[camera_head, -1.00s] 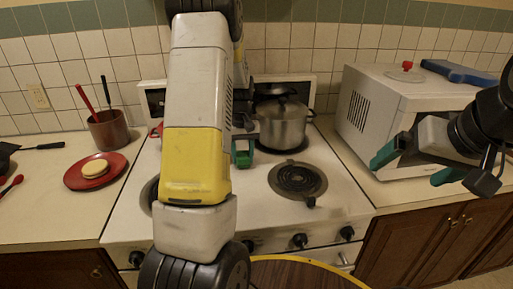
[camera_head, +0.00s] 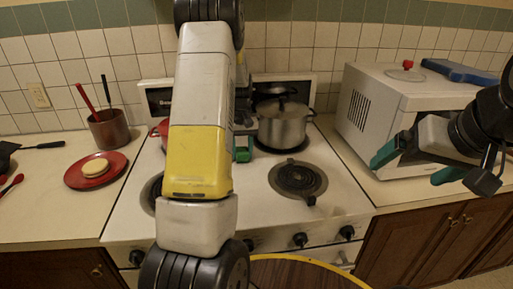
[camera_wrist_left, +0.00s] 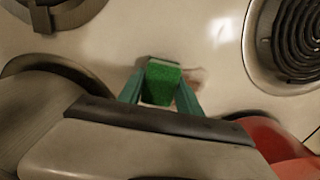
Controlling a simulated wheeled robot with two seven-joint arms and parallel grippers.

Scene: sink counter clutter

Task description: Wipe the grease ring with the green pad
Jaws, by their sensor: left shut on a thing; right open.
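The green pad (camera_wrist_left: 162,82) is in the left wrist view, between the two green fingertips of my left gripper (camera_wrist_left: 160,92). The gripper is shut on it, at the stove top. A faint brownish smear (camera_wrist_left: 196,76), which looks like part of the grease ring, shows just right of the pad; the pad and a finger hide the rest. In the head view my left gripper (camera_head: 243,148) is over the middle of the stove, partly behind my own arm, and I cannot make out the ring there. My right gripper (camera_head: 412,160) is open and empty in front of the microwave.
A steel pot (camera_head: 283,124) stands close right of my left gripper, with a bare coil burner (camera_head: 298,178) in front. A red pot (camera_head: 160,132) is partly hidden behind my left arm. The white microwave (camera_head: 396,115) stands right; a red plate (camera_head: 75,174) lies left.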

